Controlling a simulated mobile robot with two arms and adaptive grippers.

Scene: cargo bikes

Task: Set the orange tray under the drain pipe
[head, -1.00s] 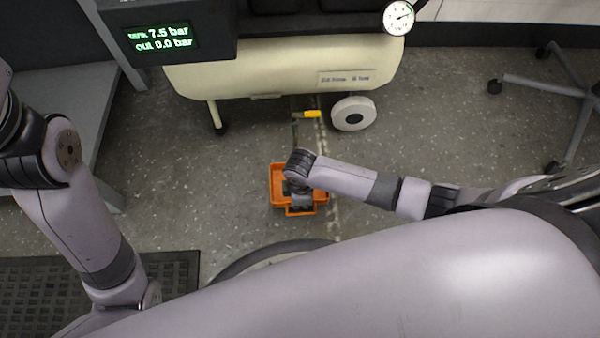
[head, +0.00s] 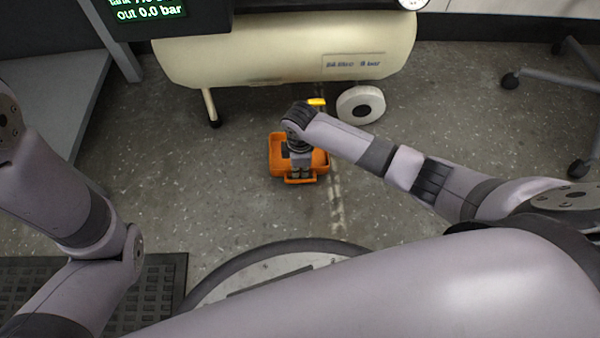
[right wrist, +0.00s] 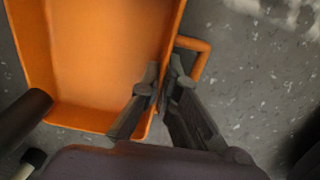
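The orange tray (head: 274,147) is a shallow open box with a loop handle, over the floor just in front of the cream tank. My right gripper (head: 301,173) points down at its near side. In the right wrist view its fingers (right wrist: 163,92) are shut on the orange tray's wall (right wrist: 90,119), beside the handle (right wrist: 203,60). I cannot tell whether the tray touches the floor. The yellow lever (head: 317,101) of the drain shows under the tank; the drain pipe itself is mostly hidden behind my right arm. My left gripper is out of view.
The cream compressor tank (head: 280,55) stands on a leg (head: 211,106) at left and a white wheel (head: 360,104) at right. A chair base (head: 550,80) is far right, a grey bench (head: 45,110) left, a black mat (head: 150,290) lower left. Floor beside the tray is clear.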

